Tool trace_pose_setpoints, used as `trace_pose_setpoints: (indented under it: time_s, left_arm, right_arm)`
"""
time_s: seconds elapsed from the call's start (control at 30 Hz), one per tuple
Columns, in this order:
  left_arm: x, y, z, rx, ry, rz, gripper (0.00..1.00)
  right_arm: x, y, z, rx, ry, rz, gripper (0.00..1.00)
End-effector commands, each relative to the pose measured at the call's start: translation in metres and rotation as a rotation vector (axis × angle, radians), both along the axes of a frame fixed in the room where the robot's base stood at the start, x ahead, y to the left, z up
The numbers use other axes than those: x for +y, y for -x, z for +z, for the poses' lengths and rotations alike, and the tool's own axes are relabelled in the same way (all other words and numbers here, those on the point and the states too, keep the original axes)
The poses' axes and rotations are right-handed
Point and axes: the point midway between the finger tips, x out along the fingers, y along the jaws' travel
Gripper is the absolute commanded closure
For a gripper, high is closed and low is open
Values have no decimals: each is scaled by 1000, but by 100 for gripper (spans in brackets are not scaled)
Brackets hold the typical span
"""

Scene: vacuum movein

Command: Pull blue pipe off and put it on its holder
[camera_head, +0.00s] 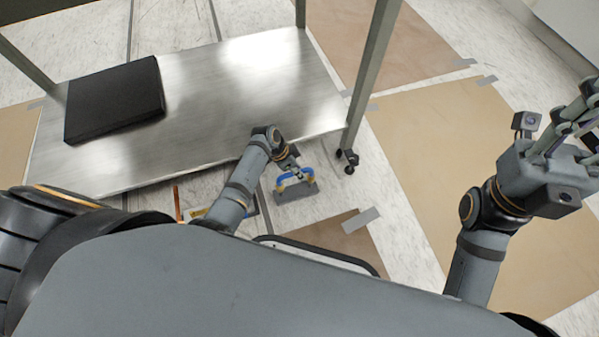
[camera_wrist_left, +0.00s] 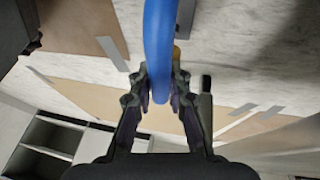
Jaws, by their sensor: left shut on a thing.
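The blue pipe (camera_head: 309,176) is a curved blue piece above a small grey block (camera_head: 296,192) beyond the front edge of the metal table, in the head view. In the left wrist view the pipe (camera_wrist_left: 159,45) runs down from the top edge to between my fingers. My left gripper (camera_wrist_left: 160,88) is shut on it; it also shows in the head view (camera_head: 294,174). Whether the pipe is still joined to the block cannot be told. My right gripper (camera_head: 577,118) is raised at the right edge, partly cut off, away from the pipe. I cannot identify the holder.
The metal table (camera_head: 215,105) fills the upper left, with a black flat box (camera_head: 115,98) on it. Its leg (camera_head: 372,75) and a caster (camera_head: 347,160) stand close to the right of my left gripper. Brown sheets (camera_head: 460,150) lie on the open floor at right.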

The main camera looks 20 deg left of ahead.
Motion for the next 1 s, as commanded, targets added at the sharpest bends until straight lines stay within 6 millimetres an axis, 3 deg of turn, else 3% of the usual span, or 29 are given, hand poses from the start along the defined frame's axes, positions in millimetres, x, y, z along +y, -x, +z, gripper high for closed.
trace_pose_setpoints:
  time_s: [0.33, 1.0]
  left_arm:
    - [0, 0, -31, 0, 0, 0, 100]
    - [0, 0, -35, -1, 1, 0, 100]
  right_arm:
    - [1, -1, -34, 1, 3, -20, 60]
    - [1, -2, -29, 2, 2, -20, 60]
